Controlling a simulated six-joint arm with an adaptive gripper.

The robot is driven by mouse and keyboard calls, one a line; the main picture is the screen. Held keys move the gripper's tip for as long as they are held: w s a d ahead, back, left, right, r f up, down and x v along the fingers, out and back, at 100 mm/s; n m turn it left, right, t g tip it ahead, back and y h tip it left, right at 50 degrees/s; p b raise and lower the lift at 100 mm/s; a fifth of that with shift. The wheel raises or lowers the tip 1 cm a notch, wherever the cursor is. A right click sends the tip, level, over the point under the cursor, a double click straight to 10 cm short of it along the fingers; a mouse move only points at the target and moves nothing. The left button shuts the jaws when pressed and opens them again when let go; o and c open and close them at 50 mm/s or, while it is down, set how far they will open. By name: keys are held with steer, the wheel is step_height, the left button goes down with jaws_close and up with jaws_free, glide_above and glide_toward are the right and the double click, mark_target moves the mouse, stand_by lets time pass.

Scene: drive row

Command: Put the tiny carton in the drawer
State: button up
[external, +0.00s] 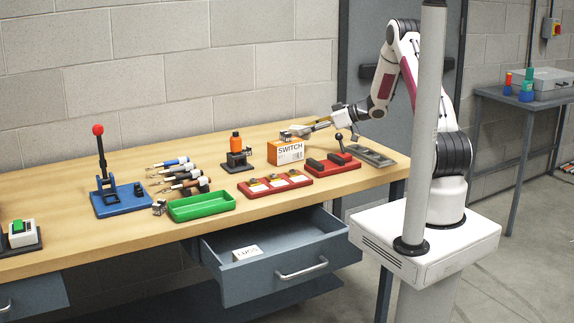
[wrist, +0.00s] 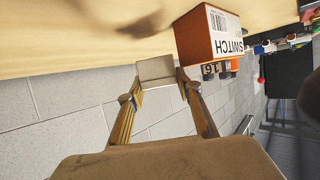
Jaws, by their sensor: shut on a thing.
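My gripper (external: 298,132) is at the back of the bench, just above the orange and white SWITCH box (external: 286,153). In the wrist view my gripper (wrist: 160,82) is shut on a small pale box (wrist: 156,69), which looks like the tiny carton. It sits between the fingertips, beside the SWITCH box (wrist: 208,36) in that view. In the external view the held box is hard to make out. The grey drawer (external: 272,284) under the bench is pulled open. A small white lettered box (external: 247,253) lies inside it at the left.
A red tray (external: 275,186), a green tray (external: 201,206), a red fixture (external: 331,164) and a black stand with an orange top (external: 236,152) stand on the bench. A blue lever press (external: 121,200) is further left. The drawer's right part looks clear.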

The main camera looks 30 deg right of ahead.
mark_target(307, 153)
steer(key=shift+f, duration=0.75)
steer(key=shift+f, duration=1.85)
steer(key=shift+f, duration=0.1)
steer(key=o, duration=1)
steer(key=shift+f, duration=0.1)
steer(key=shift+o, duration=0.2)
steer(key=shift+s+d+r, duration=0.1)
steer(key=shift+r, duration=0.15)
steer(key=v, duration=1.1)
steer(key=shift+s+d, duration=0.3)
